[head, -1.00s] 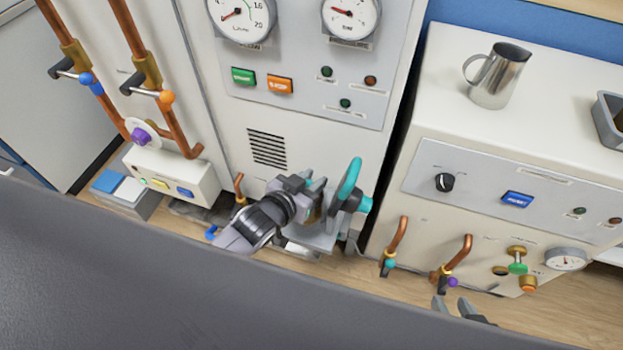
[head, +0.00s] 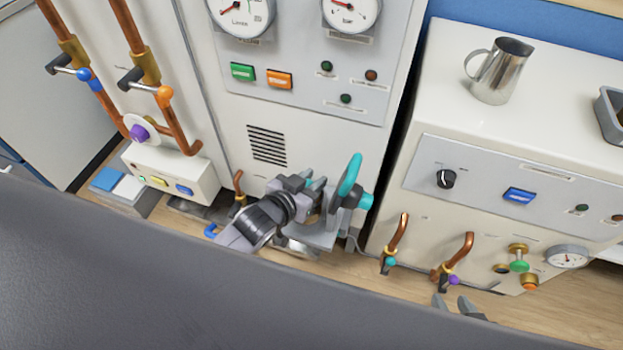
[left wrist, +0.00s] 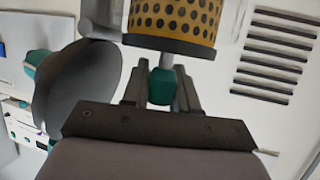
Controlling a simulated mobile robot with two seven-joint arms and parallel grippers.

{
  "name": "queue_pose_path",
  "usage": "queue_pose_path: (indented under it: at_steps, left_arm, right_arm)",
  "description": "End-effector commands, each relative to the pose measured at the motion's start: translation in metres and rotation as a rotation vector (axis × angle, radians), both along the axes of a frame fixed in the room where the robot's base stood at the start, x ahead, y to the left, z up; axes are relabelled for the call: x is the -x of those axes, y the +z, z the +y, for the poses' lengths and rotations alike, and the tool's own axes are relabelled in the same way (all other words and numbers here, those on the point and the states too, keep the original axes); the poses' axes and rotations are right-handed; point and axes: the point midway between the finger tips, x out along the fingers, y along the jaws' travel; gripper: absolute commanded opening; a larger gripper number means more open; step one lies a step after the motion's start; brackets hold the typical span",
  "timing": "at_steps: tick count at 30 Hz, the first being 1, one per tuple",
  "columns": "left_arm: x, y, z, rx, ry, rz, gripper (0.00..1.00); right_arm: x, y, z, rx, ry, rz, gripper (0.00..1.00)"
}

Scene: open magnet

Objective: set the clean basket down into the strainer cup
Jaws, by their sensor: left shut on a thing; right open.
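My left gripper (head: 312,186) is at the front of the tall white cabinet, beside the teal handwheel (head: 350,176). In the left wrist view (left wrist: 161,90) its fingers are shut on a teal knob (left wrist: 161,88). A short stem joins the knob to the clean basket (left wrist: 175,22), a yellow perforated cylinder with a dark rim; its far end is out of frame. The strainer cup is not clearly visible; I cannot tell whether the basket is inside it. My right gripper (head: 456,306) is open and empty at the lower right, partly cut off by my dark body.
A dark grey disc (left wrist: 88,88) is close left of the fingers in the wrist view. Copper pipes (head: 398,236) with valves stick out of the right-hand machine. A small white box (head: 172,176) stands at left. A steel jug (head: 500,72) stands on the right-hand machine.

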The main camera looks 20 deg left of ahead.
Motion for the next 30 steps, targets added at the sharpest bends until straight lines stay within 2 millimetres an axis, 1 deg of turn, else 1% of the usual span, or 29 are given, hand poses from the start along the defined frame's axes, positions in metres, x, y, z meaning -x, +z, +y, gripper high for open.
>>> queue_pose_path:
  at_steps: [15,30]
  left_arm:
    - [0.0,-0.013,0.0,0.0,0.0,-0.001,0.0]
    - [0.0,-0.014,0.0,0.0,0.0,-0.001,0.0]
  right_arm:
    - [0.0,-0.01,0.0,0.002,0.001,0.001,0.43]
    - [0.001,-0.01,-0.001,0.004,0.003,0.001,0.43]
